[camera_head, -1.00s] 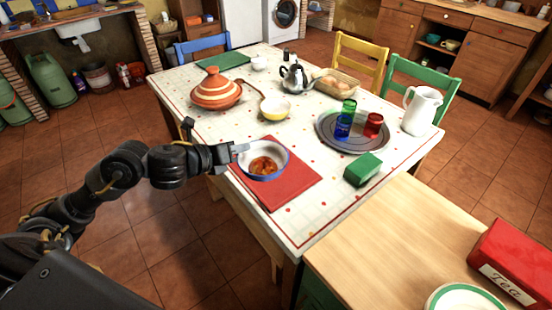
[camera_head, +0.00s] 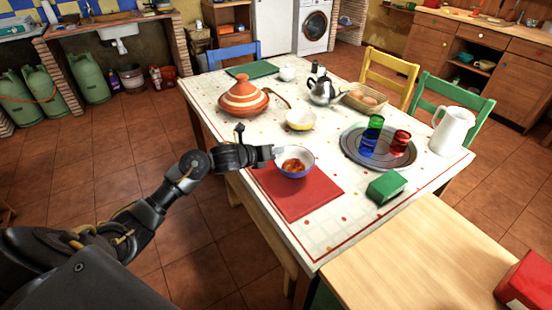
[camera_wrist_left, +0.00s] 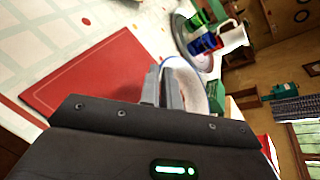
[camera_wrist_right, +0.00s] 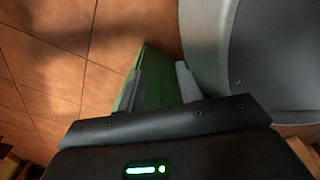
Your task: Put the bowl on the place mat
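The bowl (camera_head: 293,173), blue outside and white inside with orange-red food in it, is at the far part of the red place mat (camera_head: 298,196) on the dining table. It looks slightly raised above the mat, but contact underneath is hidden. My left gripper (camera_head: 272,153) is shut on the bowl's left rim. The left wrist view shows the pale bowl wall (camera_wrist_left: 198,88) at the fingers (camera_wrist_left: 162,88) and the red mat (camera_wrist_left: 90,78) to the left. My right gripper (camera_wrist_right: 161,85) shows only in its wrist view, open and empty.
A yellow bowl (camera_head: 300,126), a tagine (camera_head: 244,102) and a tray (camera_head: 348,151) with coloured glasses stand beyond the mat. A green box (camera_head: 386,187) is to its right. A wooden counter (camera_head: 430,255) is at the front right. The mat's near part is bare.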

